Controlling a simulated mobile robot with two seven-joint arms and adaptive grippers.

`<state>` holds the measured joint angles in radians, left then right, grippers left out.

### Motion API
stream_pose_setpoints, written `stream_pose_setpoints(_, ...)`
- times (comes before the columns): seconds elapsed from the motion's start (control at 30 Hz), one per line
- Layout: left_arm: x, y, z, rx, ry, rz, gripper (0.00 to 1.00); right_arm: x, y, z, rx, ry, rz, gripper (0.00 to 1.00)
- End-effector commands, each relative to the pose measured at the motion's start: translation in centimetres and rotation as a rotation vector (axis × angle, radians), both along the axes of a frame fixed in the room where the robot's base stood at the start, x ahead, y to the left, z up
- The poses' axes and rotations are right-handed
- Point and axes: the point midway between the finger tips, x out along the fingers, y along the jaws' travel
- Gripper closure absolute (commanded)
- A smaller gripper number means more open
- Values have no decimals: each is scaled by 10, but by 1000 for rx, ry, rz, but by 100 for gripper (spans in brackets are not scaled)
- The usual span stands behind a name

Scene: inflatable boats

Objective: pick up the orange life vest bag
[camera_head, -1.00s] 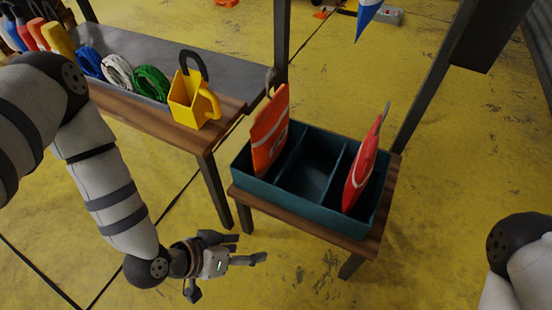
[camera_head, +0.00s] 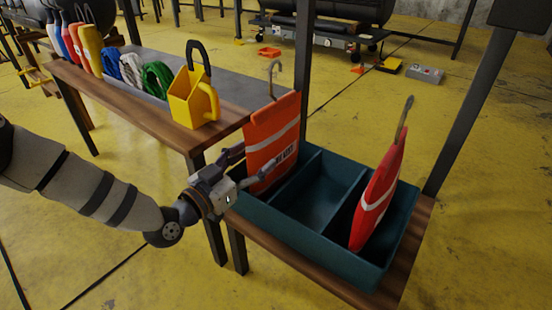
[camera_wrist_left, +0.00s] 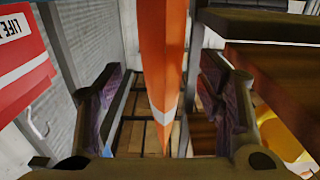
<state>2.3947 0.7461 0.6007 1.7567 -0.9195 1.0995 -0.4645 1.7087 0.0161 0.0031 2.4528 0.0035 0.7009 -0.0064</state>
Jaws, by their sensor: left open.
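The orange life vest bag (camera_head: 270,135), with white bands and a hook on top, stands upright in the left compartment of a teal divided box (camera_head: 330,250). My left gripper (camera_head: 258,162) is open at the bag's left edge, its fingers reaching towards it. In the left wrist view the orange bag (camera_wrist_left: 162,60) shows edge-on between the two open fingers (camera_wrist_left: 165,105), with gaps on both sides. The fingers do not appear to touch it. My right gripper is out of view.
A red bag (camera_head: 378,195) with a hook leans in the box's right compartment; the middle compartment is empty. A workbench (camera_head: 140,108) stands left, holding a yellow bailer (camera_head: 190,100) and several rope coils. A dark post (camera_head: 303,70) rises behind the box.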

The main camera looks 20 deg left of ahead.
Motion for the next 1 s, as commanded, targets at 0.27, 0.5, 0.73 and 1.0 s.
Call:
stream_pose_setpoints(0.27, 45, -12, -5, 0, 2, -1, 38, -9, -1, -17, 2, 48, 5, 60)
stream_pose_setpoints(0.5, 48, -13, -2, 0, 2, -1, 38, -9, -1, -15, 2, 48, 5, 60)
stream_pose_setpoints(0.73, 48, -13, -2, 0, 2, -1, 90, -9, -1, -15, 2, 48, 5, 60)
stream_pose_setpoints(1.0, 48, -13, 0, 0, -1, 0, 100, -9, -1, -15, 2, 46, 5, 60)
